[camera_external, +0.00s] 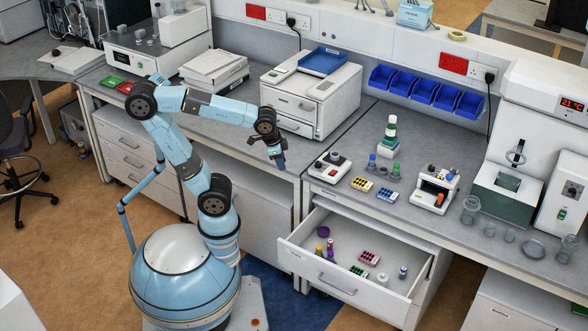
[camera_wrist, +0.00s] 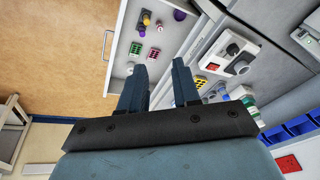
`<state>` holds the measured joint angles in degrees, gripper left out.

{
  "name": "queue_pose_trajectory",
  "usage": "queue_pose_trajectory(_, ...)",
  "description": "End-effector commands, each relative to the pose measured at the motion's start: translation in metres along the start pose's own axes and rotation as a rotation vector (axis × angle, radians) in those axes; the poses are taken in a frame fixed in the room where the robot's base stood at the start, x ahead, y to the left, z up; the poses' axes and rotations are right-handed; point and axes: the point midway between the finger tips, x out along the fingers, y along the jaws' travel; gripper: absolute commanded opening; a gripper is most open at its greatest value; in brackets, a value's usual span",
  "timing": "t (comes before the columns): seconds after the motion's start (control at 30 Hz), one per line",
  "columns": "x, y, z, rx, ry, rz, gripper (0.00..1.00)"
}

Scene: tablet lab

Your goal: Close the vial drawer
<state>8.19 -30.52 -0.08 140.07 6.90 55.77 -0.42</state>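The vial drawer (camera_external: 370,302) is pulled out from under the right-hand bench in the external view. Its white front carries a bar handle (camera_external: 336,284), and vials and small coloured racks lie inside. In the wrist view the drawer (camera_wrist: 122,68) shows beyond my fingertips, with the handle (camera_wrist: 106,45) on its left side. My gripper (camera_external: 281,164) is above and left of the drawer in the external view, near the bench's front edge and apart from the handle. In the wrist view my gripper (camera_wrist: 159,64) has its two fingers spread with nothing between them.
On the bench above the drawer stand a small device (camera_external: 331,165), a yellow rack (camera_external: 361,184), a blue rack (camera_external: 387,195) and a white-orange machine (camera_external: 434,190). A large white instrument (camera_external: 312,95) stands behind my gripper. The floor before the drawer looks clear.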

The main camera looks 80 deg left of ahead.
Motion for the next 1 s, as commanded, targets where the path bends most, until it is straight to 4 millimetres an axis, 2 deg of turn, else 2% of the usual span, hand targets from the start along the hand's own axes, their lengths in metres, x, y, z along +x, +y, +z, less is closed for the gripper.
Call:
queue_pose_trajectory(0.03,0.009,0.005,-0.006,0.041,-0.043,-0.007,0.26)
queue_pose_trajectory(0.3,0.047,0.029,-0.030,0.247,-0.229,-0.075,0.00)
queue_pose_trajectory(0.67,0.102,0.071,-0.056,0.533,-0.449,-0.203,0.00)
queue_pose_trajectory(1.0,0.158,0.123,-0.070,0.813,-0.622,-0.365,0.00)
